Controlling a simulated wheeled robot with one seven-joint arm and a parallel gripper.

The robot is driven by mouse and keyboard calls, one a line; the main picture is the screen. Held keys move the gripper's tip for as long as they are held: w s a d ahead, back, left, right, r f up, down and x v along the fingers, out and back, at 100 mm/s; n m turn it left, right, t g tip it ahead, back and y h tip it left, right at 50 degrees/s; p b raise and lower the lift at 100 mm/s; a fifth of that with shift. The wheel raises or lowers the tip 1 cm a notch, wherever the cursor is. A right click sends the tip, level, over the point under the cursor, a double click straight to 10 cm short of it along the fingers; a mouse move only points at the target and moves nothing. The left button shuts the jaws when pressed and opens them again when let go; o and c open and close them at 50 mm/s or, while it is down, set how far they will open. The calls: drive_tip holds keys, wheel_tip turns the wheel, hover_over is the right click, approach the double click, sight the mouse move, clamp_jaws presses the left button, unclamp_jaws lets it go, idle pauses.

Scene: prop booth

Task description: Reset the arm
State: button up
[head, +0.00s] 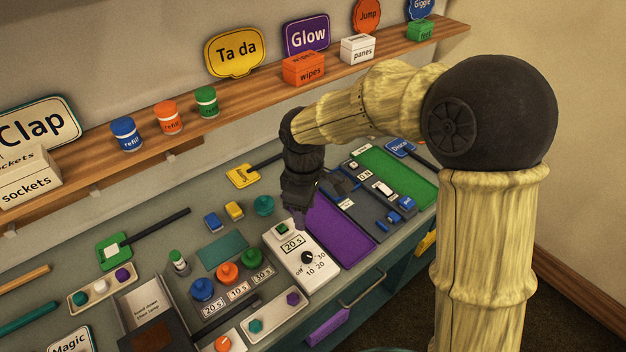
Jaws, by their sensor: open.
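My arm reaches in from the right, over the workbench (185,262). My gripper (299,214) hangs down at the arm's end, over the area between a white timer box (318,262) and a purple tray (338,232). The gripper is dark and small here, and I see nothing held in it. Its jaws are open. The timer box has a green button and a dial marked 10, 20 and 30. Part of the bench behind the gripper and arm is hidden.
A wooden shelf (240,118) with signs, boxes and jars runs behind the bench. Green (400,178) and purple trays lie at the right. Blue, orange and green knobs (228,272) stand left of the timer box. A bar handle (362,290) juts from the bench front.

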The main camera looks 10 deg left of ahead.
drive_tip(key=shift+d, duration=0.1)
drive_tip(key=s+d+m+t, duration=0.1)
drive_tip(key=s+d+m, duration=0.2)
drive_tip(key=d+m, duration=0.5)
drive_tip(key=s+d+f+m+t, duration=0.1)
drive_tip(key=s+d+m, duration=0.3)
drive_tip(key=d, duration=1.4)
drive_tip(key=m, duration=0.4)
drive_tip(key=shift+s+f+t, duration=0.2)
drive_tip(key=shift+f+t, duration=0.1)
drive_tip(key=shift+c, duration=1.3)
drive_tip(key=shift+a, duration=0.1)
